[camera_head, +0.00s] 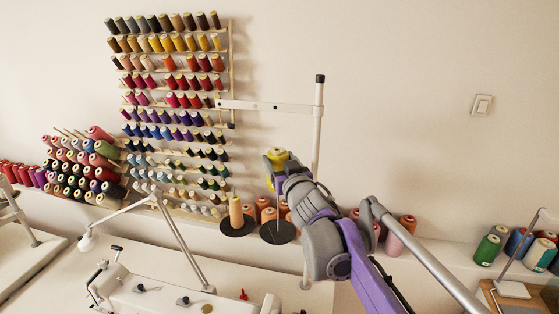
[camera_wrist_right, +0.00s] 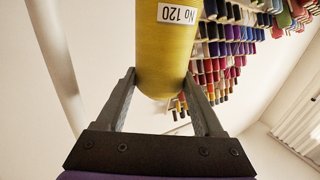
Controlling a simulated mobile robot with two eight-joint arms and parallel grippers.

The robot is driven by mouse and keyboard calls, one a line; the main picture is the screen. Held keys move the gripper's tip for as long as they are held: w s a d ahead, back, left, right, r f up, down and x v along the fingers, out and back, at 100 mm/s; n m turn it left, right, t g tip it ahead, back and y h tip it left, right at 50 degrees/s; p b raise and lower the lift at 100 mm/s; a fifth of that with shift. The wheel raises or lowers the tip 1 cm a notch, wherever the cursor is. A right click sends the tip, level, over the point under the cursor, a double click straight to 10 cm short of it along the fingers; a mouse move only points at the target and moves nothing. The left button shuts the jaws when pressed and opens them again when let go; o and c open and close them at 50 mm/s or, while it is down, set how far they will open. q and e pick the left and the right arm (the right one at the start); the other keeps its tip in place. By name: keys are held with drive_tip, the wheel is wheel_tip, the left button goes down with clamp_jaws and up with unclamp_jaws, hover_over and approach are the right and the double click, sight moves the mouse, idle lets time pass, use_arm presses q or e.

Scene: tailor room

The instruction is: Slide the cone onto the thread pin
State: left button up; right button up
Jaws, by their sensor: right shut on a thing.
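My right gripper (camera_head: 283,168) is shut on a yellow thread cone (camera_head: 276,154) and holds it up in front of the wall. The right wrist view shows the yellow cone (camera_wrist_right: 166,50) with a "No 120" label between the two fingers (camera_wrist_right: 160,100). Below it in the head view, a round black base (camera_head: 278,233) carries a thin upright pin (camera_head: 276,212), partly behind my arm. Beside it, another black base (camera_head: 237,226) bears a tan cone (camera_head: 236,212). The held cone is above the pin and apart from it. My left gripper is out of view.
A wall rack (camera_head: 168,100) full of coloured spools stands at the back left. A white upright pole (camera_head: 318,120) with a crossbar rises just right of the held cone. A sewing machine (camera_head: 180,300) stands in front. Several orange cones (camera_head: 268,214) line the ledge behind the bases.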

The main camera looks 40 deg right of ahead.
drive_tip(key=shift+f+b, duration=0.7)
drive_tip(key=shift+f, duration=0.9)
drive_tip(key=shift+f+b, duration=1.05)
drive_tip(key=shift+f, duration=1)
drive_tip(key=shift+f+b, duration=2.4)
drive_tip(key=shift+f, duration=1.9)
drive_tip(key=o, duration=1.5)
drive_tip(key=shift+o, duration=0.2)
drive_tip(key=p+v, duration=0.1)
drive_tip(key=v, duration=1)
drive_tip(key=shift+w, duration=0.1)
